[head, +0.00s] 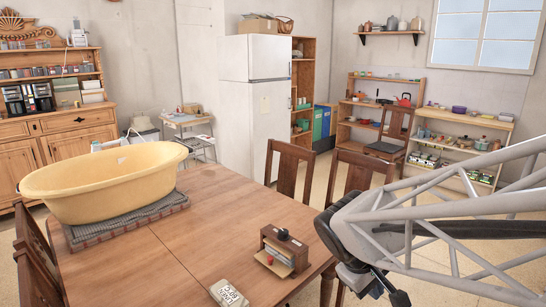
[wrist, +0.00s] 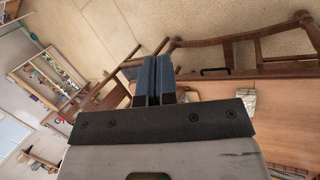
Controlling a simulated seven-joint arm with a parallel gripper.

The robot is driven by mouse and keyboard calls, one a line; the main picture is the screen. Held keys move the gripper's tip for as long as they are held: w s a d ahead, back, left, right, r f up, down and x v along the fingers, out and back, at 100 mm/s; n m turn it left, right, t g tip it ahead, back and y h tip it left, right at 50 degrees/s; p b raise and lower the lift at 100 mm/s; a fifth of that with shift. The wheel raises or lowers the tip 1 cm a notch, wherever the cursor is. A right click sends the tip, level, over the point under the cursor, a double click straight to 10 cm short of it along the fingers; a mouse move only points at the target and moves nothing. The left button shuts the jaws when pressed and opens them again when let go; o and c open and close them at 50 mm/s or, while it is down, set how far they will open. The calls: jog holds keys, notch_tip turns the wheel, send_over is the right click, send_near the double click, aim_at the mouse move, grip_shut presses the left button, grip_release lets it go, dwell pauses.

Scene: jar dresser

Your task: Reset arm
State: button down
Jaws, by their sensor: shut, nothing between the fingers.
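My gripper (wrist: 153,78) shows in the wrist view with its two blue finger pads pressed together, shut and empty. It hangs over the floor and chairs beside the wooden table (wrist: 285,120), which lies to the right in that view. In the head view my arm reaches in from the right edge, at the table's near right side. Its dark wrist end is beside the table, and the fingertips are hard to make out there.
The table (head: 190,235) carries a yellow tub (head: 105,183) on a grey woven mat (head: 125,225), a small wooden box (head: 284,250) and a white packet (head: 228,293). Chairs (head: 360,170) stand along its far side. A jar dresser (head: 60,100) stands at left, a fridge (head: 268,110) behind.

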jog(key=s+r+m+y, duration=0.2)
jog(key=s+m, duration=0.1)
jog(key=s, duration=0.2)
jog(key=s+a+r+m+t+y, duration=0.1)
jog(key=s+m+y, duration=0.1)
jog(key=s, duration=0.4)
jog(key=shift+a+r+m+t+y, duration=0.25)
jog(key=shift+r+m+t+y, duration=0.1)
jog(key=shift+m, duration=0.15)
jog(key=c, duration=1.8)
grip_release()
jog(key=shift+w, duration=0.1)
